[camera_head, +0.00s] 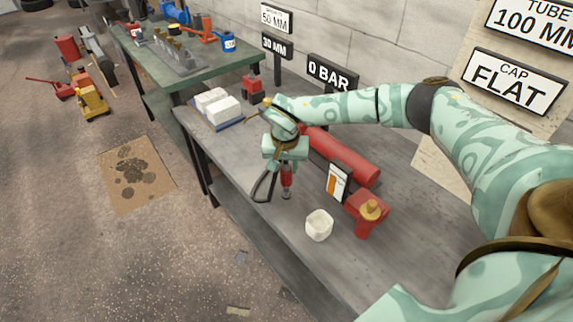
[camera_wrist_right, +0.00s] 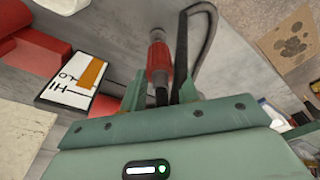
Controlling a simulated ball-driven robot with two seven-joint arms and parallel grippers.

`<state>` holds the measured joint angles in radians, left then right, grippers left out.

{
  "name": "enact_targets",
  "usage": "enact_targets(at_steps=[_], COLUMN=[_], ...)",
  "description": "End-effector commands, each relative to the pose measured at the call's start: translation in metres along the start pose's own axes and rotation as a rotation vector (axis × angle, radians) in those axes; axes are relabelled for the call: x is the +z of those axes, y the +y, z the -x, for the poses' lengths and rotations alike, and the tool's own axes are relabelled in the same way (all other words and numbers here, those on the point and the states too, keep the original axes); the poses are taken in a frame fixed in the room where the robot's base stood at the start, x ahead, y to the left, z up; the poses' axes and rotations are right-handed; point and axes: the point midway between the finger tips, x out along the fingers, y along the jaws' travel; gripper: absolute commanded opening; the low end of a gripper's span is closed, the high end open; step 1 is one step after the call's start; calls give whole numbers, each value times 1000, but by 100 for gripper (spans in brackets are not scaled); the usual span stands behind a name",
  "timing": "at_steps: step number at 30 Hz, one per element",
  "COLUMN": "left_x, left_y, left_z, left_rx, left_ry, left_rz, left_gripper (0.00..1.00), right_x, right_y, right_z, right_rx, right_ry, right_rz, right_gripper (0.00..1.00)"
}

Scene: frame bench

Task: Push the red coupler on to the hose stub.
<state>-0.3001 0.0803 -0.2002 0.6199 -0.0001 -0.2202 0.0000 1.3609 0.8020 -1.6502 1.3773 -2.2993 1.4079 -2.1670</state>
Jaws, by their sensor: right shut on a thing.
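The red coupler (camera_head: 286,179) hangs roughly upright below my right gripper (camera_head: 286,164), over the grey bench. In the right wrist view the coupler (camera_wrist_right: 159,62) lies between and beyond the fingers of the right gripper (camera_wrist_right: 162,90), which is shut on it. A grey metal end shows at the coupler's far tip; I cannot tell whether this is the hose stub or part of the coupler. A black hose (camera_head: 262,187) loops beside it and also shows in the wrist view (camera_wrist_right: 207,40). My left gripper is not in view.
White blocks (camera_head: 222,108) lie at the back left. The bench's front edge is close to the hose.

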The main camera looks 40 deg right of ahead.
Motion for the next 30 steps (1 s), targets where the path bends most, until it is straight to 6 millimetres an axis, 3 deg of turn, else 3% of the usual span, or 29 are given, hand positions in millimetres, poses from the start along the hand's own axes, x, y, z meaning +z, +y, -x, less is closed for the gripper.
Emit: enact_targets(at_steps=[30], left_x=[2], left_y=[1], left_z=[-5], left_rx=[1], left_ry=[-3], left_rz=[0], left_gripper=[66], right_x=[2], right_y=[0], right_z=[-16], right_rx=[1], right_ry=[-1], right_rz=[-1], right_gripper=[4])
